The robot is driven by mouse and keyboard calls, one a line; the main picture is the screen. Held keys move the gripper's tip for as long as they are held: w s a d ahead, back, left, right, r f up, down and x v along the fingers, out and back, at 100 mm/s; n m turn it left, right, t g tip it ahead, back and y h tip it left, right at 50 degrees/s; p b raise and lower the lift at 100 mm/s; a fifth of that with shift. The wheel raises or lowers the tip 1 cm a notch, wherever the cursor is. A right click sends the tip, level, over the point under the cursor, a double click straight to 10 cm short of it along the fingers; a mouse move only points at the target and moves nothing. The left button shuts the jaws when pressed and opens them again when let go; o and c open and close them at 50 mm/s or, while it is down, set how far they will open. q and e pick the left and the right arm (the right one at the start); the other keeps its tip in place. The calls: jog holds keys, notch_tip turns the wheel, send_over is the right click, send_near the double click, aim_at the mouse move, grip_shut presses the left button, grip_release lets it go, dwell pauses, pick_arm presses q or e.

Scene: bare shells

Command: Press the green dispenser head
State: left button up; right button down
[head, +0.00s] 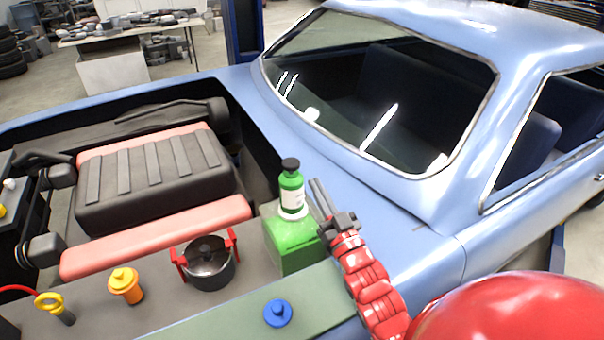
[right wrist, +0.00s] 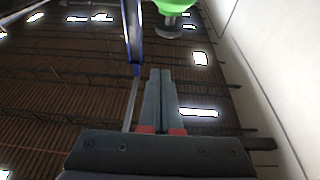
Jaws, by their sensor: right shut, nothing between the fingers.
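The green dispenser (head: 292,183) is a small green bottle with a white label and a dark round head (head: 290,164) on top. It stands upright, apparently on a green and white block (head: 297,246) in the engine bay. My right gripper (head: 317,187) is just right of the bottle, with its thin fingers together and empty, pointing up; a gap shows between fingertips and dark head. In the right wrist view the shut fingers (right wrist: 160,75) are at centre, and the green dispenser (right wrist: 176,5) with its dark head (right wrist: 168,27) shows at the top edge, apart from them.
The blue car's windshield (head: 385,100) and body lie behind and right. A black engine cover (head: 152,178), a pink bar (head: 160,238), a black pot with red handles (head: 209,263), an orange cap (head: 125,285) and a blue cap (head: 278,313) lie left and in front.

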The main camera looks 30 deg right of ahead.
aim_at(291, 164)
jog(key=shift+d+r+m, duration=0.4)
jog(key=shift+d+r, duration=0.2)
jog(key=shift+d, duration=0.1)
jog(key=a+p+x, duration=0.1)
jog(key=p+x, duration=0.2)
jog(key=x, duration=0.7)
jog(key=shift+d+f+b, duration=0.15)
jog(key=shift+f+b, duration=0.45)
jog(key=shift+f, duration=0.4)
jog(key=shift+d+f+b, duration=0.15)
jog(key=shift+f+b, duration=0.4)
jog(key=shift+f, duration=0.45)
